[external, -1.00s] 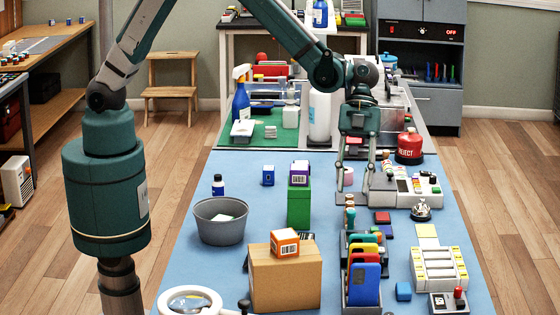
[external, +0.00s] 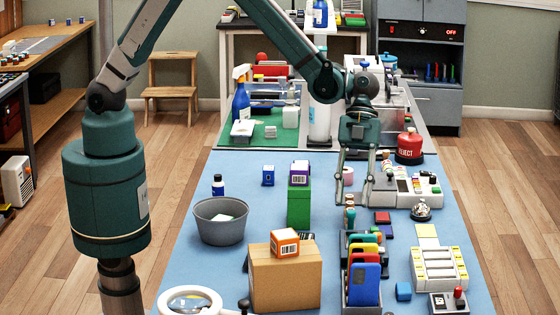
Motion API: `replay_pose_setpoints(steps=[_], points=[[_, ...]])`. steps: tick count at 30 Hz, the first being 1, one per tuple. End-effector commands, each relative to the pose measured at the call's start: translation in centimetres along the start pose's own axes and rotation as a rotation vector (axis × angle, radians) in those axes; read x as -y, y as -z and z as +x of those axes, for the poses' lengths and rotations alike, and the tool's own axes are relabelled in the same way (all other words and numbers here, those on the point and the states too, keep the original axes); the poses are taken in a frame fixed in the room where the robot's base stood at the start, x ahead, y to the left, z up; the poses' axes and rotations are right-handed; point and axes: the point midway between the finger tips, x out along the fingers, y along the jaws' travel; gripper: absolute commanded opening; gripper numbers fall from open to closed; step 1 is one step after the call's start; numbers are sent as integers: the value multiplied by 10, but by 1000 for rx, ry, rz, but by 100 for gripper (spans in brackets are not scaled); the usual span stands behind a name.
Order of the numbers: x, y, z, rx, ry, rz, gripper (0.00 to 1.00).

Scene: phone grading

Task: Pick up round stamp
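My gripper (external: 354,203) is open, its two thin fingers pointing straight down at the far end of a narrow rack (external: 352,241). Several small handled pieces that look like stamps stand in a row there. The farthest handle (external: 349,200) is between or just behind my fingertips; I cannot tell whether they touch it. Another handle (external: 350,216) stands nearer the camera. The stamp faces are hidden, so I cannot tell which one is round. Nothing is visibly held.
A grey device with buttons (external: 405,190) and a bell (external: 421,211) stand just right of my gripper. A red REJECT piece (external: 409,147) is behind them. A green box (external: 299,207) stands to the left.

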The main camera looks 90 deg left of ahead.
Motion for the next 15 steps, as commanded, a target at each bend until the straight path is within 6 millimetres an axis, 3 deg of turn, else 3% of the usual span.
replay_pose_setpoints(steps=[8,15], points=[[0,0,2,0,0,0,33],[2,-1,25,0,-1,2,33]])
